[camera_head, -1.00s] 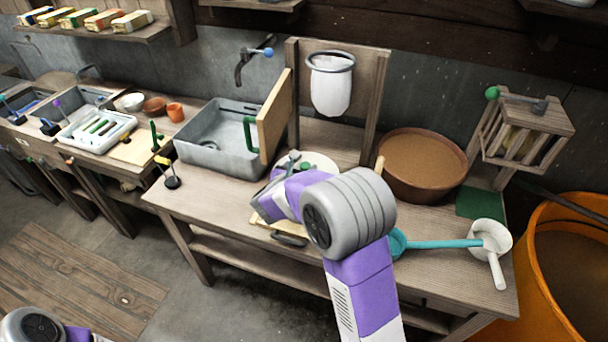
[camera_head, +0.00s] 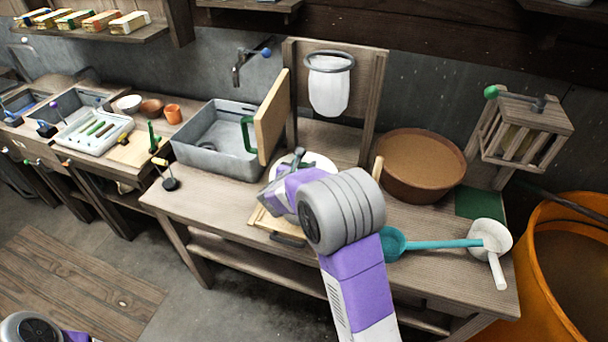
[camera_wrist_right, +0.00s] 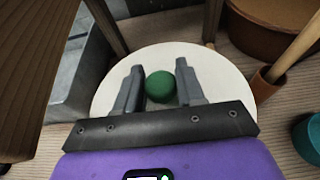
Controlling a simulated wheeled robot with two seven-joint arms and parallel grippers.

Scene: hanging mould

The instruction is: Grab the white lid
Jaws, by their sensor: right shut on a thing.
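The white lid (camera_wrist_right: 218,76) is a round disc with a green knob (camera_wrist_right: 160,86) at its middle. In the head view the lid (camera_head: 322,161) lies on the wooden bench, partly hidden behind my right arm. My right gripper (camera_wrist_right: 160,68) is over the lid, with one finger on each side of the green knob, shut on it. In the head view my right gripper (camera_head: 297,158) shows only in part, and the knob is hidden there. My left gripper is out of view; only a piece of my left arm shows at the bottom left.
A brown round tub (camera_head: 420,168) stands right of the lid. A hanging white mould (camera_head: 329,92) is on a wooden board behind it. A grey basin (camera_head: 215,150) is to the left. A teal ladle (camera_head: 440,244) and white scoop (camera_head: 490,236) lie at the right.

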